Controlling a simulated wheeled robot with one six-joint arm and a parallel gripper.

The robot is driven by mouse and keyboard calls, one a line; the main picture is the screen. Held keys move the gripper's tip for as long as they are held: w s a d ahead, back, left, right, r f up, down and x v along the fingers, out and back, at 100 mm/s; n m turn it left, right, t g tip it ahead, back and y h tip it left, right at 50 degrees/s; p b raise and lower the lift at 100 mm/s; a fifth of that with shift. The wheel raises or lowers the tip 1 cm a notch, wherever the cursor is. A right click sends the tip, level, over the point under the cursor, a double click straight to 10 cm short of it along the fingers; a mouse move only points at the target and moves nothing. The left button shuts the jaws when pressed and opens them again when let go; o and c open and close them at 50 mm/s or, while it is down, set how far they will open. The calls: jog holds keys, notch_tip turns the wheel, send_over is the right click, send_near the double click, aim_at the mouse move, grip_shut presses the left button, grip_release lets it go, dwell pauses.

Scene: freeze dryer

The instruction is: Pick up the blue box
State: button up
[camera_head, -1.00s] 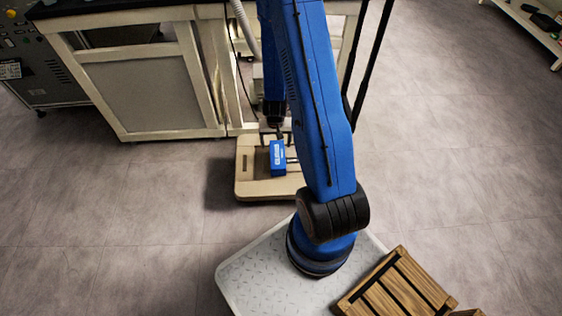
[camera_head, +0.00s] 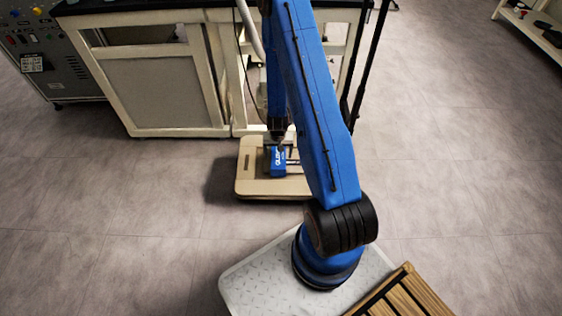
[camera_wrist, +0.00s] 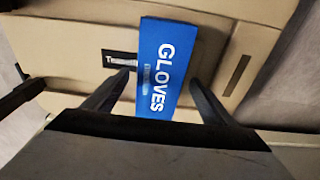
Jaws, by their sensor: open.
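The blue box (camera_head: 278,163) lies on a tan platform (camera_head: 270,188) on the floor in the head view. In the wrist view the blue box (camera_wrist: 166,65) shows the white word GLOVES on its face. My gripper (camera_wrist: 158,84) is open, with one finger on each side of the box's lower part. Whether the fingers touch the box I cannot tell. In the head view my gripper (camera_head: 279,146) is at the box's far end, partly hidden by my own blue arm.
A cream-framed bench (camera_head: 165,90) stands just behind the platform. A grey control panel (camera_head: 45,55) is at the far left. A wooden crate (camera_head: 405,295) is at the bottom right. The floor to the left and right of the platform is open.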

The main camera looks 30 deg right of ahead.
jog(key=shift+w+d+f, duration=0.1)
jog(key=shift+f, duration=1.1)
jog(key=c, duration=1.2)
jog(key=shift+c, duration=0.2)
jog(key=shift+r, duration=0.15)
